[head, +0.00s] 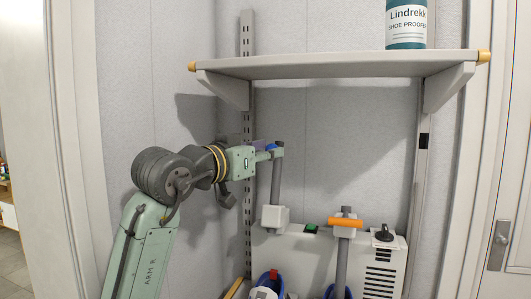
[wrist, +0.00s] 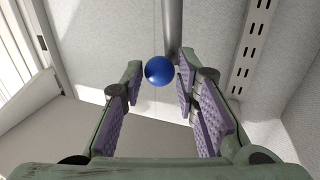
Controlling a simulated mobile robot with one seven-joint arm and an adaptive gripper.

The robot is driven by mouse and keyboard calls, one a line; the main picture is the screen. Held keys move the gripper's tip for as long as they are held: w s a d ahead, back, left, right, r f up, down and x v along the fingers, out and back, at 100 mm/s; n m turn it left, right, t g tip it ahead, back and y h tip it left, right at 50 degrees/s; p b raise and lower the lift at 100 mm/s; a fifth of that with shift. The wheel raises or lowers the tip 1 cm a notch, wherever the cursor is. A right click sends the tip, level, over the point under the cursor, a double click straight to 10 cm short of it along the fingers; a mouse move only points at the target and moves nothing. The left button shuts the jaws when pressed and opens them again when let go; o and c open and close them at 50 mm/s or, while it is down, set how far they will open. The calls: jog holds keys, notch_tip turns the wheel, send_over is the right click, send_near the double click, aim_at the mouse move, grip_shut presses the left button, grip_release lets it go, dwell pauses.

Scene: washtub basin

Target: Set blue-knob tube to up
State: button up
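The blue knob (head: 271,147) sits at the top end of a grey tube (head: 276,180), which stands nearly upright from a pale block (head: 275,218). My gripper (head: 266,153) reaches the knob from the left, near the tube's top. Part of the tube (wrist: 173,28) shows behind the knob at the top.
A shelf (head: 340,65) with a can (head: 406,25) is above.

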jog(key=o, duration=0.3)
jog(key=v, duration=1.2)
jog(key=shift+s+f, duration=0.1)
jog(key=shift+s, duration=0.05)
